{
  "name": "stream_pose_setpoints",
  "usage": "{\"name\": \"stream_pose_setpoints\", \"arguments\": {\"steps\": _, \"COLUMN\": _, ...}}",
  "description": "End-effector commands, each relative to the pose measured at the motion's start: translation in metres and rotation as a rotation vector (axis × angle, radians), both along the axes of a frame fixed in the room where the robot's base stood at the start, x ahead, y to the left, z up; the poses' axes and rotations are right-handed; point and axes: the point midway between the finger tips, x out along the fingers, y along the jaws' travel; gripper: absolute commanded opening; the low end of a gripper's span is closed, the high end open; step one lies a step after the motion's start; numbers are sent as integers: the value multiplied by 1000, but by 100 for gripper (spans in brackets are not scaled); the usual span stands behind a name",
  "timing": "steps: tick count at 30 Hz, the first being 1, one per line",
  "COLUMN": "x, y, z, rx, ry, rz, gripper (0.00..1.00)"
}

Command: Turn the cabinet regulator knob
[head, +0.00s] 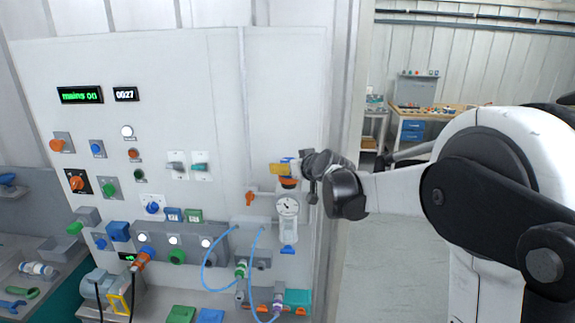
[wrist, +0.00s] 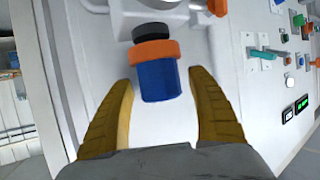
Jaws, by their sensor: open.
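The regulator knob (wrist: 160,80) is a blue cylinder with an orange collar (wrist: 152,51) below a black neck. In the wrist view it stands between the two yellow fingers of my open gripper (wrist: 162,76), with gaps on both sides. In the head view my gripper (head: 281,168) is at the top of the white regulator (head: 287,232) on the cabinet panel. The orange collar (head: 288,183) shows just under the fingers there, and the blue part is mostly hidden. A round gauge (head: 287,206) sits below the collar.
The white panel (head: 205,100) carries several knobs, switches and lit displays to the left. An orange fitting (head: 249,198) is just left of the regulator. Blue hoses (head: 205,265) loop below it. Open floor lies right of the cabinet, with a workbench (head: 425,118) behind.

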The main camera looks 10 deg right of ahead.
Motion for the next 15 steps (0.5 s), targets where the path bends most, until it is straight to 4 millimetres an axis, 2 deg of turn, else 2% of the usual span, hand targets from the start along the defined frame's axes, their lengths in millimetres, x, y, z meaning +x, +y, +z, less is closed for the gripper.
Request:
{"name": "stream_pose_setpoints", "arguments": {"steps": 9, "x": 2, "y": 0, "z": -1, "rx": 0, "ry": 0, "rz": 0, "gripper": 66}}
{"name": "stream_pose_setpoints", "arguments": {"steps": 14, "x": 2, "y": 0, "z": -1, "rx": 0, "ry": 0, "rz": 0, "gripper": 17}}
{"name": "stream_pose_setpoints", "arguments": {"steps": 15, "x": 2, "y": 0, "z": -1, "rx": 0, "ry": 0, "rz": 0, "gripper": 15}}
